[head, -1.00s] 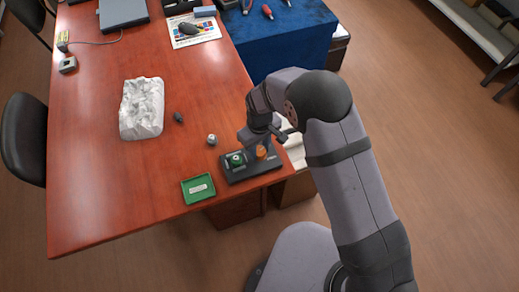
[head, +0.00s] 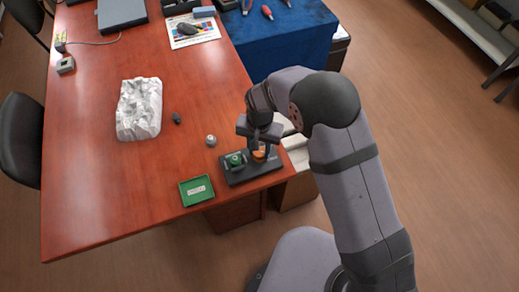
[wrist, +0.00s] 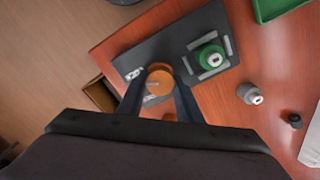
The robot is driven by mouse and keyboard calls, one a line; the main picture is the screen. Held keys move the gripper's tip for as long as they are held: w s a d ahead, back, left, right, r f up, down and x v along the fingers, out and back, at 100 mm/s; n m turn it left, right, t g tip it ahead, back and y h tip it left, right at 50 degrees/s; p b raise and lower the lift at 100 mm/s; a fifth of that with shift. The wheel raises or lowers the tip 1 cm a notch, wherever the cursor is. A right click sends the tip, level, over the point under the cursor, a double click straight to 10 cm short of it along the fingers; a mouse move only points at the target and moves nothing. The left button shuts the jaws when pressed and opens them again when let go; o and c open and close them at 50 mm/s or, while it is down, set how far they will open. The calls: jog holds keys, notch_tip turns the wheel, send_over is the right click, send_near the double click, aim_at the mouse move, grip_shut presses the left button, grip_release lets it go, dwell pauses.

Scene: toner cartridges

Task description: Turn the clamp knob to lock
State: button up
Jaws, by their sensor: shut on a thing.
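The clamp knob is an orange round knob (wrist: 160,75) on the black base plate (wrist: 135,52). In the wrist view it sits between my gripper's fingertips (wrist: 160,84), which are shut on it from both sides. In the head view the orange knob (head: 259,156) shows below my gripper (head: 260,146), partly hidden by it. A green cartridge (wrist: 209,56) sits upright in a holder on the same plate, beside the knob; it also shows in the head view (head: 235,160).
A green tray (head: 184,203) lies on the table left of the plate. A small grey-white cartridge (head: 211,140) and a dark small piece (head: 176,118) stand nearby. A crumpled white block (head: 138,108) lies further left. The table's right edge is close to the plate.

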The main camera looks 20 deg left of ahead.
jog(key=shift+m, duration=1.3)
jog(key=o, duration=1)
jog(key=shift+o, duration=0.2)
jog(key=shift+r+b, duration=1.05)
jog(key=shift+r, duration=2.65)
